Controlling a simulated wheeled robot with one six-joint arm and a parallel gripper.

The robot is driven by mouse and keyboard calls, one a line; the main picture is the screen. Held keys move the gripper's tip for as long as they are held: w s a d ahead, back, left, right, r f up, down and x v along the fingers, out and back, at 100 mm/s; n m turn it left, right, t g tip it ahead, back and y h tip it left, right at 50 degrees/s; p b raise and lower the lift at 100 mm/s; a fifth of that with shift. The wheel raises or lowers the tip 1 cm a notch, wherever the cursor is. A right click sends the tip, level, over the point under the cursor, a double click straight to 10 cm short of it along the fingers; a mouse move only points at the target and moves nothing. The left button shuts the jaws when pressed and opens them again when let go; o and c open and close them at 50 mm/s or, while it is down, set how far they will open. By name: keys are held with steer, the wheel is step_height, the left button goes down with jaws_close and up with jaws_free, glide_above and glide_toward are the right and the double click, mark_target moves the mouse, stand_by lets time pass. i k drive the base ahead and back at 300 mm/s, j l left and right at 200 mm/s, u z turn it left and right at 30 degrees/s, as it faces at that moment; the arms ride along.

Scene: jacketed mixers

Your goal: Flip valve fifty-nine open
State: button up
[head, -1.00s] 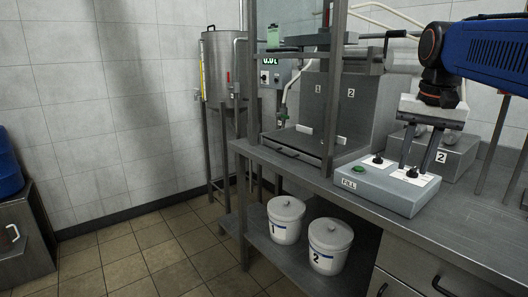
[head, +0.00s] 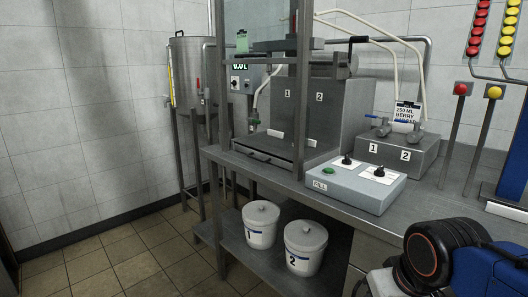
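No valve marked fifty-nine can be read in this view. A grey valve block (head: 398,155) on the bench carries two small valves with blue handles, a left valve (head: 383,128) above label 1 and a right valve (head: 416,130) above label 2. A steel tank (head: 190,72) at the left has a small red handle (head: 198,83) on its side; no number on it is readable. My arm shows at the lower right, in front of the bench. My gripper's fingers are outside the picture.
A FILL control box (head: 355,186) with a green button and two black knobs stands on the bench (head: 330,215). White buckets 1 (head: 260,228) and 2 (head: 304,252) sit on the lower shelf. Red (head: 460,90) and yellow (head: 493,92) buttons top posts at the right. Floor at left is clear.

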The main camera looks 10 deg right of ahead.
mark_target(401, 121)
steer(key=i+j, duration=0.25)
steer(key=j, duration=0.15)
steer(key=i+j, duration=0.25)
steer(key=j, duration=0.15)
steer(key=i+j+z, duration=0.35)
steer(key=j, duration=0.25)
steer(key=i+j+z, duration=0.2)
steer(key=j+z, duration=0.2)
steer(key=j, duration=0.25)
steer(key=z, duration=1)
steer(key=k, duration=0.2)
steer(key=i, duration=0.6)
